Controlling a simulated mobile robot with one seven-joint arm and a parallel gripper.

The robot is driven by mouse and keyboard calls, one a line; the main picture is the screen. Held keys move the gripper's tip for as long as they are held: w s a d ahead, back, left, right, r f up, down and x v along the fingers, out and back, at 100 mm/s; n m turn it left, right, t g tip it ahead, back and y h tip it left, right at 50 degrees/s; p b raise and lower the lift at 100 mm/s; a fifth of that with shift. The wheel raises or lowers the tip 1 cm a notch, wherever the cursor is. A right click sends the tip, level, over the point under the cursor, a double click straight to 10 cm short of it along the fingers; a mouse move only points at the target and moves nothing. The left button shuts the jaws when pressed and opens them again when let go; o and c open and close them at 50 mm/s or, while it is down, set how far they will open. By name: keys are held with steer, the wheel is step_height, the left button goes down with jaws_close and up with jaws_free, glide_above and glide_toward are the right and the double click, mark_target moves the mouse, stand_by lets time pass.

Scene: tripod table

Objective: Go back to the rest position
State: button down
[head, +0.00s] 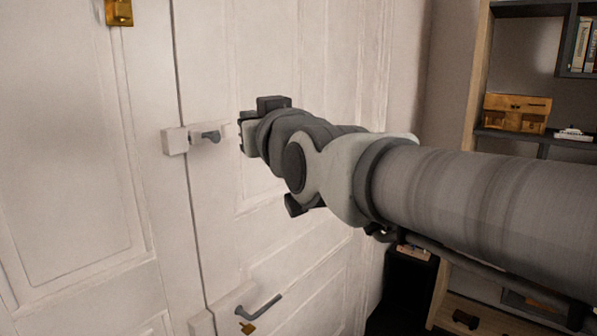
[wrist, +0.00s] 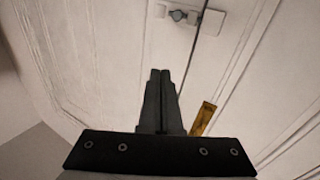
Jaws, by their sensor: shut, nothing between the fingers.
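My arm reaches in from the right in the head view, and its end is in front of the white door (head: 290,225). My gripper (wrist: 160,76) shows in the wrist view with its two dark fingers together and nothing between them. The fingers cannot be made out clearly in the head view. The fingers point toward the white door, which fills most of the wrist view (wrist: 90,60). I cannot tell the exact gap between the fingertips and the door.
A white latch with a dark knob (head: 210,136) crosses the door seam left of my arm's end. A dark lever handle (head: 262,306) is lower down. A brass fitting (head: 119,12) is at the upper left. Shelves with a wooden box (head: 516,113) stand at the right.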

steer(key=s+d+f+m+g+h, duration=0.2)
steer(key=s+d+f+g+h, duration=0.25)
steer(key=d+f, duration=0.8)
steer(key=s+d+f+m+g+h, duration=0.1)
steer(key=s+d+f+g, duration=0.2)
steer(key=s+f, duration=0.4)
steer(key=s+d+f+m+g+h, duration=0.2)
steer(key=s+d+f, duration=0.3)
steer(key=s+f, duration=0.3)
steer(key=shift+s+d+f+m+g, duration=0.15)
steer(key=shift+f+m+g, duration=0.2)
steer(key=shift+g, duration=0.4)
